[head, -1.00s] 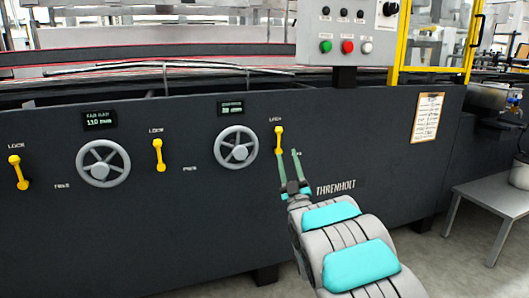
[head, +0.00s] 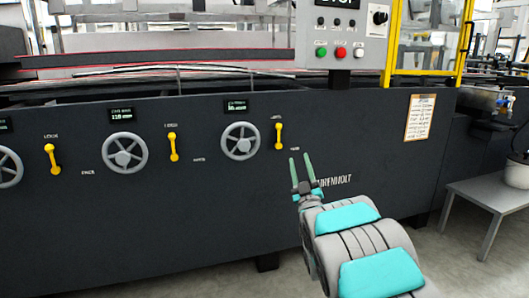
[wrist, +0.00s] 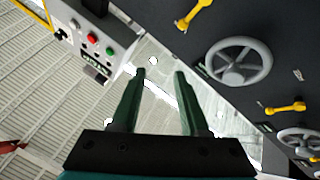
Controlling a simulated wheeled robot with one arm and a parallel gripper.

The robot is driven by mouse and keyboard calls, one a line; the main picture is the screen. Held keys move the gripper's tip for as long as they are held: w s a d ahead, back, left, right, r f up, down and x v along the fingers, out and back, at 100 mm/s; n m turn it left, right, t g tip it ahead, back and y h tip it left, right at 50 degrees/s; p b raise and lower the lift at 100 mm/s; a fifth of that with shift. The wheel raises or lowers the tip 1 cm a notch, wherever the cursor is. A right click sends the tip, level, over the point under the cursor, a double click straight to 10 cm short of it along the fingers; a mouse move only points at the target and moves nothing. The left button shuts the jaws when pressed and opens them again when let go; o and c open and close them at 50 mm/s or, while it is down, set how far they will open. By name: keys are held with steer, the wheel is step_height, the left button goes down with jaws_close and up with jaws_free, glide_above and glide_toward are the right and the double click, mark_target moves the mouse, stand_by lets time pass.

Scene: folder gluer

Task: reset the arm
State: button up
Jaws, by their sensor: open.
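My gripper (head: 299,157) is open and empty, held in front of the dark machine front, pointing up. In the head view its fingertips are just below and right of the rightmost yellow lock lever (head: 279,136), with a visible gap in the picture. In the wrist view the two green fingers of my gripper (wrist: 160,73) stand apart with nothing between them. That view shows a handwheel (wrist: 239,61) and yellow levers off to the right, clear of the fingers.
More handwheels (head: 125,153) and yellow levers (head: 174,147) line the machine front on the left. A control box (head: 342,35) with buttons hangs above my gripper. A yellow-framed guard (head: 391,40) and a clipboard (head: 420,117) are on the right. A grey table (head: 492,192) stands at far right.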

steer(key=s+d+f+m+g+h+p, duration=0.3)
steer(key=s+f+g, duration=0.1)
steer(key=s+g, duration=0.4)
steer(key=s+d+f+m+g+h+p, duration=0.2)
steer(key=s+d+f+m+g+p, duration=0.15)
steer(key=s+g, duration=0.45)
steer(key=s+a+f+g+y+p, duration=0.1)
steer(key=s+g, duration=0.9)
steer(key=s, duration=3.2)
steer(key=shift+a+m+p, duration=0.45)
steer(key=shift+a+p, duration=0.2)
steer(key=shift+p, duration=0.3)
